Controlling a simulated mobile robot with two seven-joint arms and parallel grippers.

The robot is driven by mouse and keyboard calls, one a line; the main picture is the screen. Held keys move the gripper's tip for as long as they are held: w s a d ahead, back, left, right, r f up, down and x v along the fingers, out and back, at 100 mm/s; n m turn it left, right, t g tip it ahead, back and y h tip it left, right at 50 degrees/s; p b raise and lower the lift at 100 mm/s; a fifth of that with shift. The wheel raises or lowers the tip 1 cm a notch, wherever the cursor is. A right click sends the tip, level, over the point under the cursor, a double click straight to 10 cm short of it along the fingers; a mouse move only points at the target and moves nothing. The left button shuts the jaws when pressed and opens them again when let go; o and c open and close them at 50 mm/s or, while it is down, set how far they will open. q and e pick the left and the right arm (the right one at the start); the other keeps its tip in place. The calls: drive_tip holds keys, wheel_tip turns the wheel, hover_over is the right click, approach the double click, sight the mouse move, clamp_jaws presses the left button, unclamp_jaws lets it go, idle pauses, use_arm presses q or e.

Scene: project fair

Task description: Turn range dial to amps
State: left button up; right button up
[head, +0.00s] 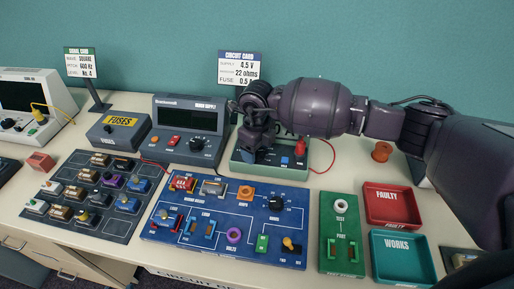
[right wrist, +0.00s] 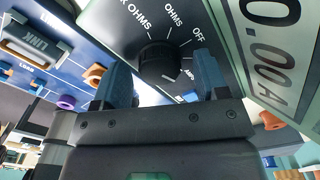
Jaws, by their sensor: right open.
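The meter (head: 240,165) is a pale green box at the back middle of the table, mostly hidden behind my right gripper (head: 257,142) in the head view. In the right wrist view its black range dial (right wrist: 158,60) shows close up, with OHMS, OFF and a partly hidden label around it. The meter's display (right wrist: 280,40) reads 0.00A. My right gripper (right wrist: 163,75) is open, one blue-grey finger on each side of the dial. I cannot tell whether the fingers touch it or exactly where the dial points. My left gripper is not in view.
A blue circuit board (head: 222,248) lies in front of the meter. The grey supply unit (head: 188,130) stands to its left and a circuit card (head: 239,68) behind it. A green test board (head: 341,245), a red tray (head: 392,222) and a teal tray (head: 402,277) are at the right.

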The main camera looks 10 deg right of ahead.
wheel_tip(320, 180, up, 11)
idle(0.6)
drive_tip(key=shift+f, duration=0.15)
